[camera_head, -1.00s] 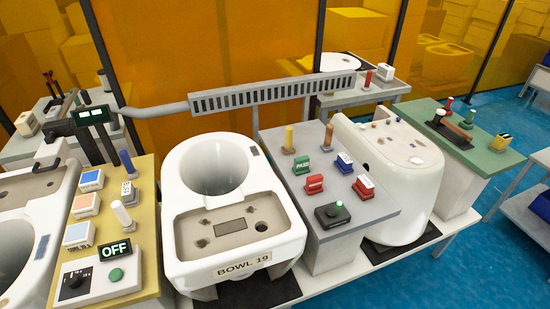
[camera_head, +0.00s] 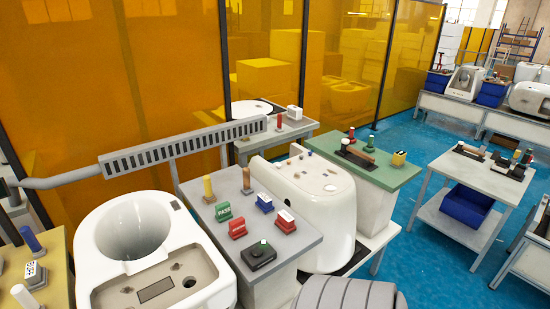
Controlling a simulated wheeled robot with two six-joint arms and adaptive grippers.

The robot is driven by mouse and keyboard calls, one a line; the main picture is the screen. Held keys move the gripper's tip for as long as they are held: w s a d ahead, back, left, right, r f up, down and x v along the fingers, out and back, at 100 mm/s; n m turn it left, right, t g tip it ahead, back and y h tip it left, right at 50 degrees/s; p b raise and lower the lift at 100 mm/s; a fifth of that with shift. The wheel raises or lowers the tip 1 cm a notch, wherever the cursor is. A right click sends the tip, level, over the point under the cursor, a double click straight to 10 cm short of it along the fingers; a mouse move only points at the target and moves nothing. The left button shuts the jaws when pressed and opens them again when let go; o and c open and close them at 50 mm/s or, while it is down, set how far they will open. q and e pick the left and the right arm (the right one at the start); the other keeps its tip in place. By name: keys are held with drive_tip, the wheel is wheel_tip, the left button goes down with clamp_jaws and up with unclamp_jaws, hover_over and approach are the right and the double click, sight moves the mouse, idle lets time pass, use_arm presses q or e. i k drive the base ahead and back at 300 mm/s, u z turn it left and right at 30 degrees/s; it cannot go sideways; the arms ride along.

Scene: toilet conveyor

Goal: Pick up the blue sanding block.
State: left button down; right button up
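I cannot make out the blue sanding block in the current view. The yellow bench (camera_head: 62,262) shows only in part at the left edge. On it stand a blue cylindrical peg (camera_head: 31,240), a white dotted block (camera_head: 35,274) and a white peg (camera_head: 25,297). The row of sanding blocks on this bench is cut off by the left edge. A small blue-and-white stamp-like block (camera_head: 265,203) stands on the grey bench (camera_head: 303,240). Neither of my grippers is in view.
A white toilet bowl (camera_head: 190,262) stands between the yellow and grey benches. The grey bench also holds green and red blocks and a black button box (camera_head: 259,255). A green-topped bench (camera_head: 385,178) and a white table (camera_head: 450,215) stand right.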

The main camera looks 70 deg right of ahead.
sight(264, 204)
drive_tip(key=k, duration=0.5)
drive_tip(key=z, duration=0.7)
